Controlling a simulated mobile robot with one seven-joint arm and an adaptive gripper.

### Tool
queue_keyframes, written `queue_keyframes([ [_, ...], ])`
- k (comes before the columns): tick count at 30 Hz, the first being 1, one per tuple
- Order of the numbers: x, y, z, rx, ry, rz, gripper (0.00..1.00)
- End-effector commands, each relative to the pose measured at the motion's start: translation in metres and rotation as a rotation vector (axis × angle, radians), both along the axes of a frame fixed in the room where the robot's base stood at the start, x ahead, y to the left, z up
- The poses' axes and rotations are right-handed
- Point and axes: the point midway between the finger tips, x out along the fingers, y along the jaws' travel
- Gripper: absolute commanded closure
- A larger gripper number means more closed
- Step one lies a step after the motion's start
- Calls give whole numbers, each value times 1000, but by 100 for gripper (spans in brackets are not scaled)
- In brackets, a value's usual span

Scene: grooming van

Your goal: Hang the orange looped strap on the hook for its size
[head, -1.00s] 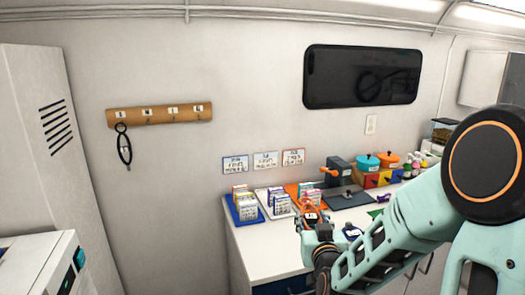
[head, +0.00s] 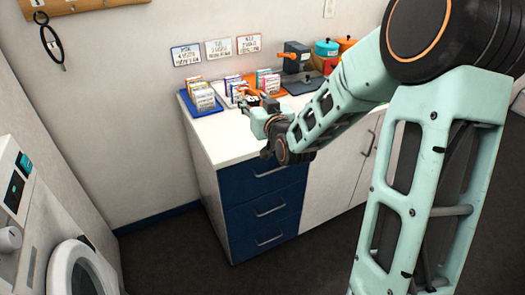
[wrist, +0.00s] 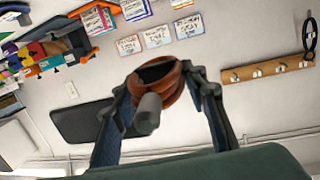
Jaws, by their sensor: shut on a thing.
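My gripper (wrist: 160,84) is shut on the orange looped strap (wrist: 172,82), which shows in the wrist view as a brown-orange loop with a grey end piece. In the head view my gripper (head: 258,106) is above the white counter near its front left; the strap is hard to make out there. The wooden hook rail (wrist: 268,70) is on the wall, at the right of the wrist view, apart from my gripper. In the head view only part of the rail (head: 72,7) shows at the top left. A black looped strap (head: 52,44) hangs from its left end.
The white counter (head: 225,138) holds card boxes in a blue tray (head: 187,104), coloured containers (head: 327,48) and a dark device (head: 297,56). Wall cards (head: 217,48) hang above. A white machine (head: 75,270) stands lower left. The floor left of the blue drawers (head: 262,205) is clear.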

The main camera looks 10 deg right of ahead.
Motion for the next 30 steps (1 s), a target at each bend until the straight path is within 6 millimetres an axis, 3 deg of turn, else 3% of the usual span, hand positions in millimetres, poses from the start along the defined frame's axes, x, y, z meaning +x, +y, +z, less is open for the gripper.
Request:
queue_keyframes([
  [1,5,2,-17,0,-3,14,87],
  [12,31,16,-62,-21,2,113,87],
  [30,38,19,-70,-35,6,140,87],
])
